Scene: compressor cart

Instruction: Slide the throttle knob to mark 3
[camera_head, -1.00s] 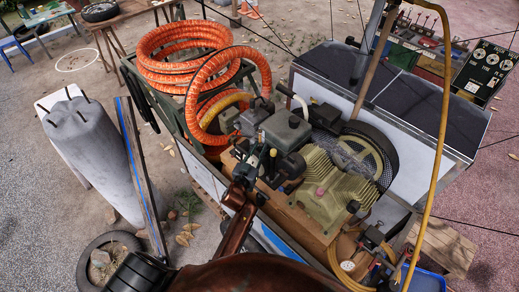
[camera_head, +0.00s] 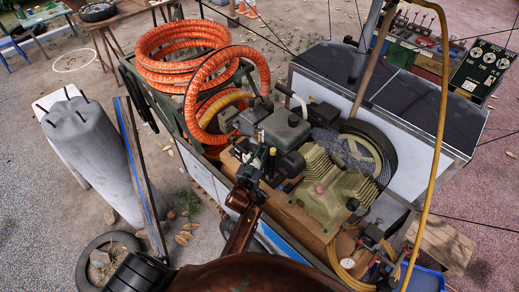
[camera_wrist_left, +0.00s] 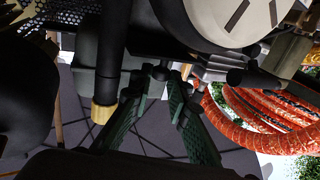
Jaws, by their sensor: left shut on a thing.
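My left gripper (camera_head: 267,163) is at the near side of the small engine (camera_head: 284,130) on the compressor cart. In the left wrist view my left gripper's green fingers (camera_wrist_left: 161,85) converge on a small dark knob (camera_wrist_left: 160,73), probably the throttle knob, and are shut on it. The knob sits below dark engine parts and is mostly hidden by the fingertips. In the head view the gripper and arm cover it. I cannot make out the throttle marks in either view. My right gripper is not in view.
Orange hose coils (camera_head: 185,55) lie behind the engine. The ribbed compressor (camera_head: 325,190) and belt wheel (camera_head: 362,155) stand to its right. A yellow hose (camera_head: 437,140) hangs at the right. A black rod with a brass-coloured end (camera_wrist_left: 103,112) hangs left of the fingers.

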